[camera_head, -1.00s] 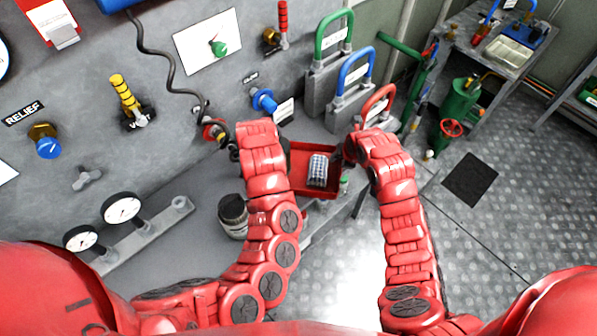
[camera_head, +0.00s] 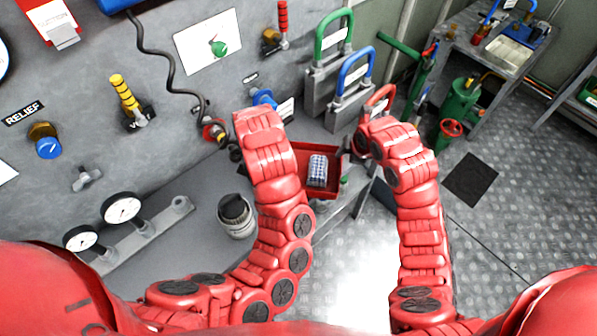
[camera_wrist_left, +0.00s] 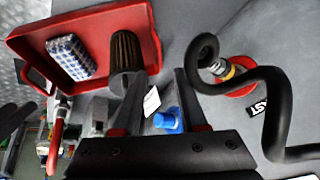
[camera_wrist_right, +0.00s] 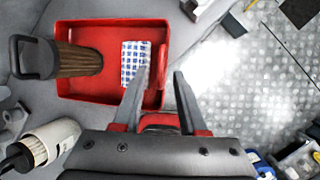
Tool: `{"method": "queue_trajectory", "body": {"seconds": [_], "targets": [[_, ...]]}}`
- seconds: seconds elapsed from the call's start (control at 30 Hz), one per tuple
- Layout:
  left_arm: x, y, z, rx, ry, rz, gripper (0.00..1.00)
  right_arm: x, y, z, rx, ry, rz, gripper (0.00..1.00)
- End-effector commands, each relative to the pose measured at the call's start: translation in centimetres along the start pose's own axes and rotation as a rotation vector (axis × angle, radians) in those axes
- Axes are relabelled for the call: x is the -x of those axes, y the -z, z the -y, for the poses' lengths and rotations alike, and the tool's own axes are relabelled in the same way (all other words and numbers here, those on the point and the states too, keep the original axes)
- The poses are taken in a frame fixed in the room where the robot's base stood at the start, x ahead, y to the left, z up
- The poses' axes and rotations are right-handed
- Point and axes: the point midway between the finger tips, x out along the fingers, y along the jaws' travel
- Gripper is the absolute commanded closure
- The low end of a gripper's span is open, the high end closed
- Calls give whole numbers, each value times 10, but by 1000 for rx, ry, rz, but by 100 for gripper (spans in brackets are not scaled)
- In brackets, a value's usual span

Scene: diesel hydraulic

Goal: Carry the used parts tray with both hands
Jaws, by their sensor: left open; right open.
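My left gripper (camera_wrist_left: 162,82) is open and empty beside that end. In the right wrist view, my right gripper (camera_wrist_right: 160,82) is open at the opposite end, with the tray's red handle (camera_wrist_right: 163,66) in line between its fingertips. I cannot tell whether they touch. Both fingertip pairs are mostly hidden in the head view.
A white canister with a black top (camera_head: 237,217) stands on the bench near my left arm. A black coiled hose (camera_wrist_left: 250,80) hangs by the left gripper. Open floor (camera_head: 500,225) lies to the right.

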Motion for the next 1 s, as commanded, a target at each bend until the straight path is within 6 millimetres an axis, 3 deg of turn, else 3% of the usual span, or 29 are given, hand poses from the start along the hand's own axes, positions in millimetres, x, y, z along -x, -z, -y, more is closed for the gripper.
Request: {"method": "queue_trajectory", "body": {"seconds": [0.1, 0.3, 1.0], "targets": [[0, 0, 0, 0, 0, 0, 58, 22, -2, 0, 0, 0, 6, 58], [0, 0, 0, 0, 0, 0, 58, 43, -1, 0, 1, 0, 4, 58], [0, 0, 0, 0, 0, 0, 58, 45, 0, 0, 1, 1, 0, 58]]}}
